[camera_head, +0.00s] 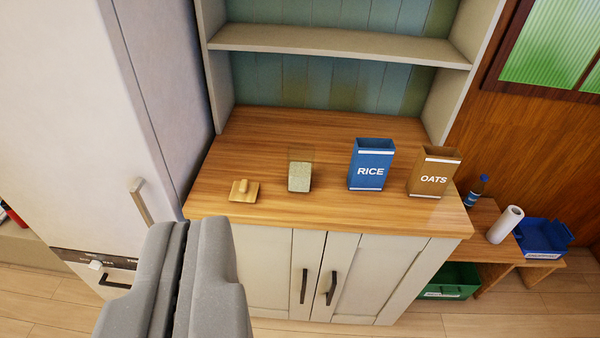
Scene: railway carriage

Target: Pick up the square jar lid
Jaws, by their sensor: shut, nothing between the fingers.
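The square jar lid (243,191) is a flat, light wooden square with a raised knob or handle on top. It lies on the wooden counter (275,128) of the cabinet, near the front left edge. A clear jar (300,171) with pale greenish contents stands to its right, with no lid on it. My gripper (196,225) is grey, with its fingers shut together and empty. It shows at the lower left, in front of the counter and apart from the lid, which is in full view.
A blue RICE box (371,166) and a brown OATS box (433,172) stand right of the jar. A tall white fridge (90,110) borders the counter on the left. A shelf (340,45) runs above. A low table at right bears a bottle, paper roll (505,224) and blue tray.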

